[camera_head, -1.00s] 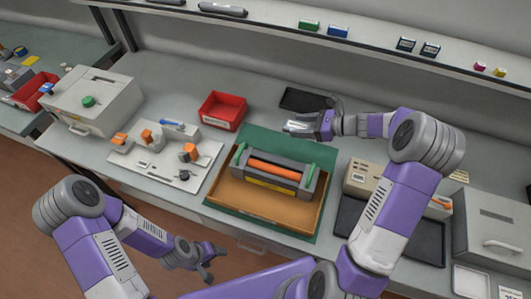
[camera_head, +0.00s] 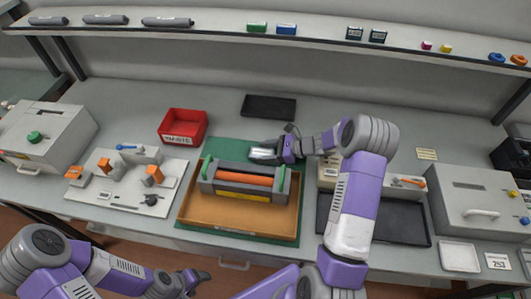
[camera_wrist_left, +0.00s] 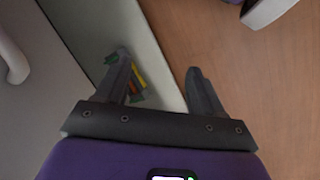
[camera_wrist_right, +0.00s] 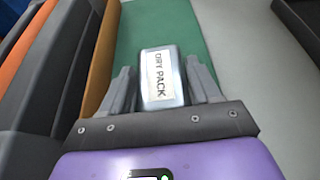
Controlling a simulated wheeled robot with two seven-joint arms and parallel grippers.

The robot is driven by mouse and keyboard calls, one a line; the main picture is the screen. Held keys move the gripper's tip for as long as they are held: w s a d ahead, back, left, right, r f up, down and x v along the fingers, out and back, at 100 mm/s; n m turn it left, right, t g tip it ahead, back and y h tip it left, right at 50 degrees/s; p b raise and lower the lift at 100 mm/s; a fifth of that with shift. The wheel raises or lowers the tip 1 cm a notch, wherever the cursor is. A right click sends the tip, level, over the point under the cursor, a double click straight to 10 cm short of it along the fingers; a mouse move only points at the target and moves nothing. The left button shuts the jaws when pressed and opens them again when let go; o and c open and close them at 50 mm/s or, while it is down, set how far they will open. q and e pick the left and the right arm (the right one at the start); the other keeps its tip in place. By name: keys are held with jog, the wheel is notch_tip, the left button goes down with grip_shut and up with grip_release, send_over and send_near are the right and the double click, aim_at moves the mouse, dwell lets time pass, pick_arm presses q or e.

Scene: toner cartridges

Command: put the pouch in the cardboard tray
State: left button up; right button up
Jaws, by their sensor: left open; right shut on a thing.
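The silver pouch (camera_wrist_right: 161,78) has a white label reading DRY PACK. My right gripper (camera_wrist_right: 165,90) is shut on it. In the head view the pouch (camera_head: 262,154) is above the green mat, behind the toner cartridge, with my right gripper (camera_head: 280,151) at its right. The cardboard tray (camera_head: 235,218) lies on the mat and holds a grey cartridge with an orange roller (camera_head: 245,178) and green ends. The pouch is outside the tray, beyond its back edge. My left gripper (camera_wrist_left: 165,90) is open and empty, low in front of the table edge, over the wooden floor.
A red bin (camera_head: 183,127) and a black flat tray (camera_head: 269,107) stand behind. A white board with orange-topped fixtures (camera_head: 127,182) is left of the mat (camera_head: 226,150). A beige device (camera_head: 385,186) and a dark tray are to the right. A shelf (camera_head: 300,42) runs above.

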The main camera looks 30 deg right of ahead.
jog(key=shift+r, duration=0.1)
jog(key=o, duration=1)
